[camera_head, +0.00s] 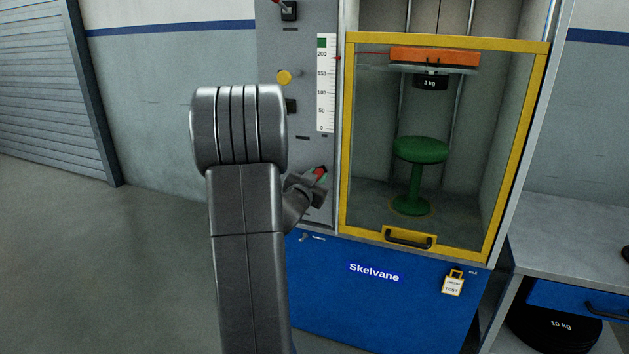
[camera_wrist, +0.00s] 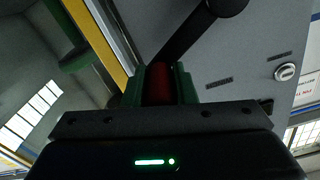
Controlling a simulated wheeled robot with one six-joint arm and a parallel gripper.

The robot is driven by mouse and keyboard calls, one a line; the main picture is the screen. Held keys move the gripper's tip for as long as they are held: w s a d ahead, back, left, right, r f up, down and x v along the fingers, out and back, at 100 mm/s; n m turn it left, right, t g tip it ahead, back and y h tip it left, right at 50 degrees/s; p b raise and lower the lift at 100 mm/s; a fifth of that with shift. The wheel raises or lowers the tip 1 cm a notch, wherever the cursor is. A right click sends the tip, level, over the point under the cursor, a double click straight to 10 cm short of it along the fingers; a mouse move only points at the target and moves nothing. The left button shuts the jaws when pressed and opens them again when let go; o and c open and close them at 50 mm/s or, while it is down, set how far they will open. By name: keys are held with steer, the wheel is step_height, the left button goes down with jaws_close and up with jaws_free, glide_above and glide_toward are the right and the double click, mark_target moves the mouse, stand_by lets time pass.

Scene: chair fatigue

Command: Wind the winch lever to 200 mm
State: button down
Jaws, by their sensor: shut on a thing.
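My gripper (camera_head: 316,178) is at the lower part of the grey panel, partly hidden behind my arm. It is shut on the red handle of the winch lever (camera_head: 320,173). In the wrist view the red handle (camera_wrist: 158,84) sits between the green finger pads, and the dark lever arm (camera_wrist: 190,38) runs up right to a round hub. The white height scale (camera_head: 326,100) is marked from 0 to 200, with a green patch at its top. A small red pointer (camera_head: 338,58) stands close to the 200 mark. The orange crosshead (camera_head: 434,57) is high in the cabinet, with a 3 kg weight (camera_head: 430,82) under it.
A green stool (camera_head: 420,150) stands below the weight, with a clear gap. A yellow-framed guard (camera_head: 345,140) with a black handle fronts the cabinet. A grey bench (camera_head: 580,225) stands at right. The floor at left is clear.

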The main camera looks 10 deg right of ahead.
steer(key=shift+s+d+f+m+b, duration=0.2)
steer(key=shift+f+m+b, duration=0.5)
steer(key=shift+b, duration=0.1)
steer(key=shift+s+d+f+m+b, duration=0.15)
steer(key=shift+d+f+m+b, duration=0.05)
steer(key=shift+f+m+b, duration=0.5)
steer(key=c, duration=1.2)
jaws_free()
steer(key=shift+r, duration=0.1)
steer(key=shift+r, duration=0.1)
steer(key=p+v, duration=0.2)
steer(key=v, duration=1.1)
steer(key=shift+s+a, duration=0.25)
steer(key=shift+s, duration=0.1)
steer(key=shift+w, duration=0.1)
